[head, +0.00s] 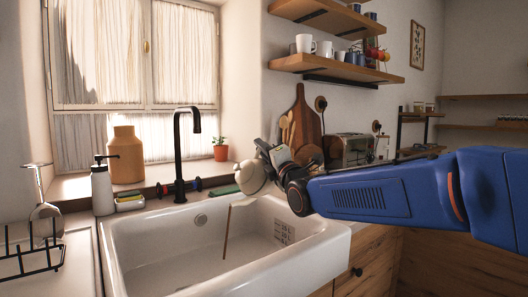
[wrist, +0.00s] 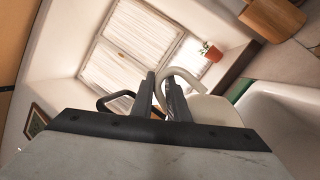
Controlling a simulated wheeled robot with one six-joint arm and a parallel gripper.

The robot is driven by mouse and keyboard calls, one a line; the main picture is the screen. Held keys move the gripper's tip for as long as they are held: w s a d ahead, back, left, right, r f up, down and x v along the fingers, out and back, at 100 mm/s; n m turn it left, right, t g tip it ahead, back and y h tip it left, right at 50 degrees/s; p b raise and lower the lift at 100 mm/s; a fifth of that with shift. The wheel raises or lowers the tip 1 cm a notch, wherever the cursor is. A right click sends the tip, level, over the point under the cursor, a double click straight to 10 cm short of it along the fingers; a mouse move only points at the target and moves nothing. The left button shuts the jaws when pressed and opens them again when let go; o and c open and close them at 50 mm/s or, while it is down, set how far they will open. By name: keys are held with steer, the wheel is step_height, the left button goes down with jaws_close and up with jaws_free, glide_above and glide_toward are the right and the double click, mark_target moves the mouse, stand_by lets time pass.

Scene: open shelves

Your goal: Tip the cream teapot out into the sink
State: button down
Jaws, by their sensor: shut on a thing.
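The cream teapot (head: 252,178) is held tilted above the white sink (head: 133,262). A thin brown stream (head: 226,232) runs from its low left side down into the basin. My gripper (head: 270,158) is shut on the teapot, to its right and above the sink's back right part. In the wrist view, my gripper's fingers (wrist: 160,90) close on the pale curved handle (wrist: 186,75), with part of the teapot body (wrist: 215,110) behind them. The inside of the teapot is hidden.
A black tap (head: 178,150) stands behind the sink, left of the teapot. A soap bottle (head: 103,190), a tan vase (head: 126,156) and a small potted plant (head: 220,149) stand near the window. A dish rack (head: 35,255) is at left. Shelves with mugs hang above right.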

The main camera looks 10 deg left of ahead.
steer(key=shift+s+a+r+n+g+y, duration=0.15)
steer(key=shift+s+a+r+n+y, duration=0.1)
steer(key=shift+s+a+r+n, duration=0.3)
steer(key=shift+s+a+r+n+g+y, duration=0.15)
steer(key=shift+s+a+r+n+y, duration=0.15)
steer(key=shift+s+r+n, duration=0.45)
steer(key=shift+s+a+r+n+g+y, duration=0.2)
steer(key=shift+s+a+n+g+y, duration=0.2)
steer(key=shift+s+a+n, duration=0.65)
steer(key=shift+w+d, duration=0.25)
steer(key=shift+d, duration=0.05)
steer(key=shift+w+d+f+m+t+h, duration=0.15)
steer(key=shift+w+d+f+m+h, duration=0.15)
steer(key=shift+w+d+m, duration=0.2)
steer(key=shift+w+d+f+m+t+h, duration=0.15)
steer(key=shift+w+d+f+m, duration=0.1)
steer(key=shift+w+d+m, duration=0.25)
steer(key=shift+w+d+f+m+t+h, duration=0.3)
steer(key=shift+w+f+m, duration=0.2)
steer(key=shift+m, duration=0.2)
steer(key=shift+w+d+f+m+t+h, duration=0.1)
steer(key=shift+w+d+f+m+h, duration=0.1)
steer(key=shift+w+d+f+m, duration=0.3)
steer(key=shift+w+r, duration=0.1)
steer(key=shift+r, duration=0.05)
